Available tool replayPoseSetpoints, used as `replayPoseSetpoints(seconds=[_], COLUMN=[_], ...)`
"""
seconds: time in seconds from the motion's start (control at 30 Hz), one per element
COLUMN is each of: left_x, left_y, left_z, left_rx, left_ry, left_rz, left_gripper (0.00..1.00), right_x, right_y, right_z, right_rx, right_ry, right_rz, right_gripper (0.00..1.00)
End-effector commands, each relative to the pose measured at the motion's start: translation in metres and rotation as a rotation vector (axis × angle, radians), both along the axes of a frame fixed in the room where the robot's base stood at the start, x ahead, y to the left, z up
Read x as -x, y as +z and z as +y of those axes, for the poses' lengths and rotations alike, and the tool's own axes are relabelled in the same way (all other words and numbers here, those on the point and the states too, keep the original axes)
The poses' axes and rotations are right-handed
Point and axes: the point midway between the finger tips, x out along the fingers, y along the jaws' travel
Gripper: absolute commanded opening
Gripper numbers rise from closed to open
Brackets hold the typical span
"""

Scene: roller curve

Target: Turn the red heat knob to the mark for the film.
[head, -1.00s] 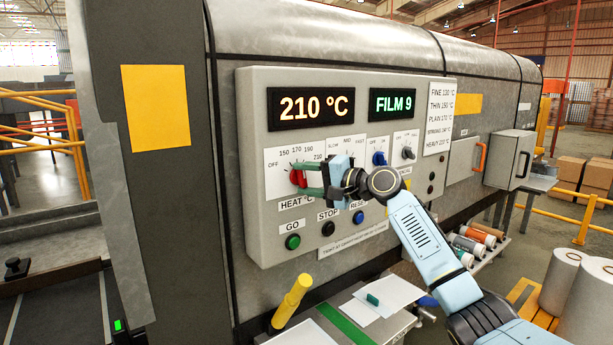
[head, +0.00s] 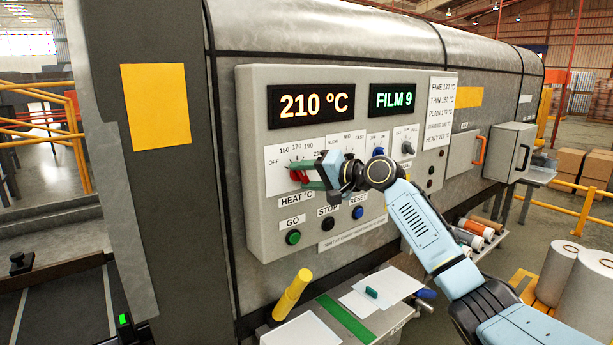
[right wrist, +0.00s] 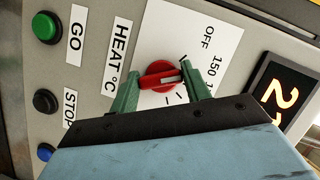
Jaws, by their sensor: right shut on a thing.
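The red heat knob (head: 297,174) is on the grey control panel (head: 255,226), under the scale OFF, 150, 170, 190, 210. My right gripper (head: 301,175) is shut on it, with a green finger on either side. In the right wrist view the knob (right wrist: 158,73) sits between the fingers, and its white line points right, towards the scale side. The fingers and hand hide part of the scale. My left gripper is not in view.
Blue (head: 377,151) and grey (head: 408,147) knobs are right of the heat knob. Green GO (head: 293,237), black STOP (head: 328,224) and blue RESET (head: 358,212) buttons lie below. A film temperature list (head: 440,113) is at the panel's right. A yellow handle (head: 292,294) rises below.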

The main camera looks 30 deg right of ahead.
Motion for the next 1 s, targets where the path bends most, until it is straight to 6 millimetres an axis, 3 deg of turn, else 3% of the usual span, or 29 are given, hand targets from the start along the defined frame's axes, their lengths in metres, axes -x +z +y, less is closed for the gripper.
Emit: replayPoseSetpoints(seconds=[0.1,0.13,0.3,0.67,1.0], left_x=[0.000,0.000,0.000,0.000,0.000], left_y=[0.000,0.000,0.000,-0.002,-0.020], left_z=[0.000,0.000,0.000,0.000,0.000], left_rx=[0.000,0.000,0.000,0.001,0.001], left_ry=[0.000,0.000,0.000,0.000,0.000], left_rz=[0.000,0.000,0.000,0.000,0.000], left_gripper=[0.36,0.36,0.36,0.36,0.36], right_x=[0.000,0.000,0.000,0.006,0.066], right_y=[-0.001,-0.001,-0.001,0.000,0.010], right_z=[0.000,0.000,0.000,-0.003,-0.031], right_rx=[0.001,0.001,0.000,-0.001,0.004], right_ry=[0.001,0.001,0.000,0.000,-0.002], right_rz=[0.002,0.002,0.002,0.000,0.001], right_gripper=[0.24,0.50,0.69,0.69,0.69])
